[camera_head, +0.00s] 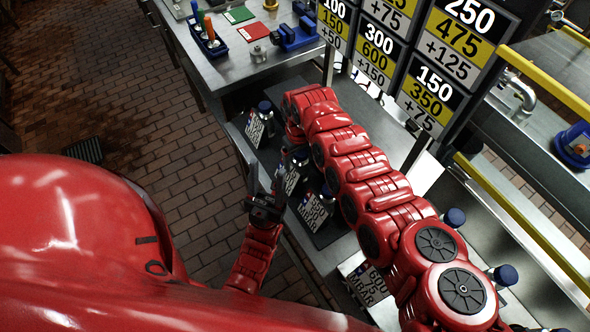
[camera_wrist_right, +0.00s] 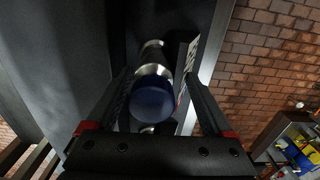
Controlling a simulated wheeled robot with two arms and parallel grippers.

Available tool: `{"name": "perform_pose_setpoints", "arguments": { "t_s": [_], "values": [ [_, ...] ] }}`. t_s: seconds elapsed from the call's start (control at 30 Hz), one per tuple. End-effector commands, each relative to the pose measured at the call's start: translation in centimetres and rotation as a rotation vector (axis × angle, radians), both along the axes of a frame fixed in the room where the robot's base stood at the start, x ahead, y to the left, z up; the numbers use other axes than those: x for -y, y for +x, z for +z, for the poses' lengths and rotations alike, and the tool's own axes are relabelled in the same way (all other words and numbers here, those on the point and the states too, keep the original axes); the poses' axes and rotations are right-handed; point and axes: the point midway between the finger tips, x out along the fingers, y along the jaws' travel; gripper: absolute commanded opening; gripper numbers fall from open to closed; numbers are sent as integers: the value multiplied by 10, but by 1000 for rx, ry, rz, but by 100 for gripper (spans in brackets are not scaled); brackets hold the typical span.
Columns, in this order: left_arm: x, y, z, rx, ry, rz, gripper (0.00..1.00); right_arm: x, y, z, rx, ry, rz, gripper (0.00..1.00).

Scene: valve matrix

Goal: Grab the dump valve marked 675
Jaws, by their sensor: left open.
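Several valves with dark blue caps and white number tags stand on the steel bench in the head view. One tag (camera_head: 365,280) reads about 600 and 75 MBAR; other tags (camera_head: 258,125), (camera_head: 315,208) are only partly legible. I cannot make out 675 on any of them. My left gripper (camera_head: 266,184) is open and empty, close to the left of the tag (camera_head: 292,178). My right gripper is hidden by its arm in the head view. In the right wrist view it (camera_wrist_right: 157,85) is open, its fingers either side of a blue-capped valve (camera_wrist_right: 153,98), with gaps beside the cap.
Sign boards (camera_head: 433,95) with numbers hang above the bench on the right, near my right arm. A yellow rail (camera_head: 530,215) runs at the right. A table (camera_head: 225,60) with blue tools and coloured pads stands at the back left. Brick floor lies left.

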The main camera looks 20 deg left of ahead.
Motion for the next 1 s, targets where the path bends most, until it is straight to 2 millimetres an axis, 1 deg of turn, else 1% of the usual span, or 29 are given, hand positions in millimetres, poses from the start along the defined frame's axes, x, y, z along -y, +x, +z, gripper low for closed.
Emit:
{"name": "perform_pose_setpoints", "arguments": {
  "t_s": [0.03, 0.17, 0.2, 0.27, 0.3, 0.33, 0.37, 0.77, 1.0],
  "values": [
    [0, 0, 0, 0, 0, 0, 50, 0, 0, 0, 0, 0, 0, 57],
    [0, 0, 0, 0, 0, 0, 50, 0, 0, 0, 0, 0, 0, 33],
    [0, 0, 0, 0, 0, 0, 50, 0, 0, 0, 0, 0, 0, 26],
    [0, 0, 0, 0, 0, 0, 50, 0, 0, 0, 0, 0, 0, 15],
    [0, 0, 0, 0, 0, 0, 50, 0, 0, 0, 0, 0, 0, 8],
    [0, 0, 0, 0, 0, 0, 50, 0, 0, 0, 0, 0, 0, 3],
    [0, 0, 0, 0, 0, 0, 50, 0, 0, 0, 1, -1, 0, 0],
    [0, 0, 0, 0, 0, 0, 50, 0, 1, 2, 1, -1, -1, 0],
    [0, 0, -3, 0, 0, 0, 50, -2, 4, 13, 1, -1, -1, 0]
  ]
}}
